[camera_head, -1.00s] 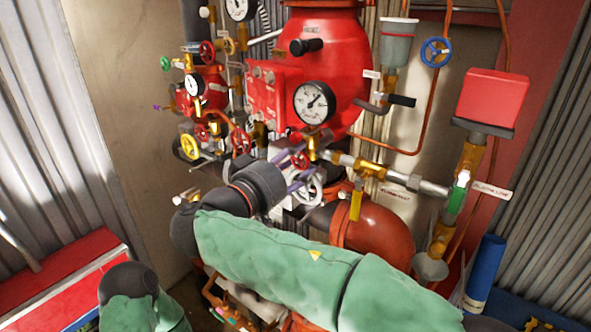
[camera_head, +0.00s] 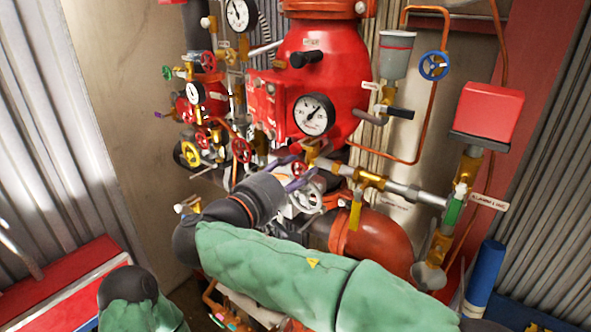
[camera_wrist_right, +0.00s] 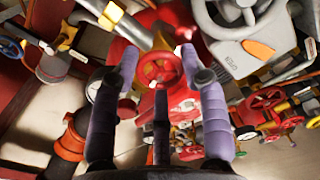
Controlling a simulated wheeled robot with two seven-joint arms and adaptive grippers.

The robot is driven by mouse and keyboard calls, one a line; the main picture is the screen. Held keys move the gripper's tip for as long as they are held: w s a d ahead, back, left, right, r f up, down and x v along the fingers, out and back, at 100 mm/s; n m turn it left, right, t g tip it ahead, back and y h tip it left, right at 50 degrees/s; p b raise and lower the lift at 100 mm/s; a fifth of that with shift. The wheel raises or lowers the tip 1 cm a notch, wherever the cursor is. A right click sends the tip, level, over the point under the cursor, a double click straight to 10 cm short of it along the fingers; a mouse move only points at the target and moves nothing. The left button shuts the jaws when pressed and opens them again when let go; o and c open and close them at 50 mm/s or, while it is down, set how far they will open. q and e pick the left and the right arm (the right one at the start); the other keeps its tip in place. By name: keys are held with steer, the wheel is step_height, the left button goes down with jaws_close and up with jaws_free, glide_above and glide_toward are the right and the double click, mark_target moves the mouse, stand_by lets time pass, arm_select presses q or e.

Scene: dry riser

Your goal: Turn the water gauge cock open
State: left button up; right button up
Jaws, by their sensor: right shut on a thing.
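A small red handwheel (camera_head: 299,168) sits on brass pipework below a large white-faced gauge (camera_head: 313,115). I take it for the water gauge cock, but no label on it can be read. How far the wheel is turned cannot be told. My left gripper is out of view.
A red vessel (camera_head: 328,62) stands behind the gauge. In the wrist view a large grey handwheel (camera_wrist_right: 240,25) is close by at upper right.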

steer(key=shift+f+n, duration=0.35)
steer(key=shift+n, duration=0.15)
steer(key=o, duration=1.2)
steer(key=shift+c, duration=0.2)
steer(key=shift+r, duration=0.2)
steer(key=v, duration=1.2)
